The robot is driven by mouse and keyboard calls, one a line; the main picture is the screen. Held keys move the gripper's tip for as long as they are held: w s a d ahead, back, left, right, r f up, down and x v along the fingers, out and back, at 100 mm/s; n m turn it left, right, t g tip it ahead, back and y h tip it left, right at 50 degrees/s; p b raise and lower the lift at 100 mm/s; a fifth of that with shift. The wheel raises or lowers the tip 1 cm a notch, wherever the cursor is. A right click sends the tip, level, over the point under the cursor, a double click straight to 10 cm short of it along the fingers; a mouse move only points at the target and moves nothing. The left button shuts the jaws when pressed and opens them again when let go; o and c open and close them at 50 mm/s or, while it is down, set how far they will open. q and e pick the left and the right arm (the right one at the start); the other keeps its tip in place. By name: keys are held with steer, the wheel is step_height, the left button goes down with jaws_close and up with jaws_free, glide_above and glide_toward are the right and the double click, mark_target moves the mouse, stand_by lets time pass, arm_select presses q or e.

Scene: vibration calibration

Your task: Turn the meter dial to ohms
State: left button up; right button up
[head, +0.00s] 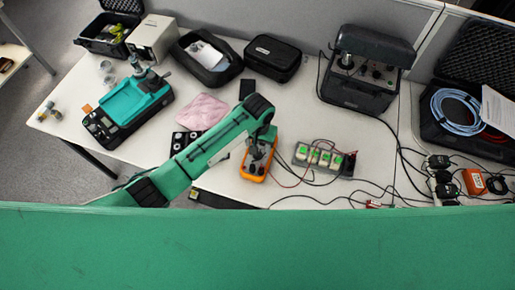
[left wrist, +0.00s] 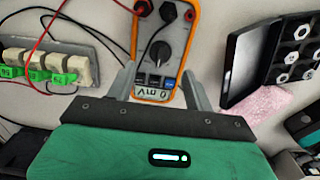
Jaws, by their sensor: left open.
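The orange multimeter (head: 253,168) lies on the white table in the middle of the head view, partly covered by my left arm and gripper. In the left wrist view the meter (left wrist: 138,50) appears upside down, with a dark round dial (left wrist: 160,50) and a display reading "0 mV". Leads plug into its far end. My left gripper (left wrist: 158,80) is open, its two grey fingers either side of the meter's display end, with the dial beyond the fingertips. Nothing is between the fingers that I can see them gripping. My right gripper is not in view.
A grey block with green-labelled modules (head: 324,159) stands right of the meter, with red and black leads around it. A dark case (head: 367,68) stands behind.

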arm_select(q)
steer(key=shift+f+p, duration=0.3)
steer(key=shift+f, duration=2.3)
steer(key=c, duration=1)
steer(key=shift+o, duration=0.2)
steer(key=shift+r+m+p, duration=0.1)
steer(key=shift+m+p, duration=0.3)
steer(key=shift+m, duration=0.3)
steer(key=shift+d+m+p, duration=0.1)
steer(key=shift+m+p, duration=0.4)
steer(key=shift+m, duration=0.6)
steer(key=m+p, duration=0.1)
steer(key=m, duration=0.3)
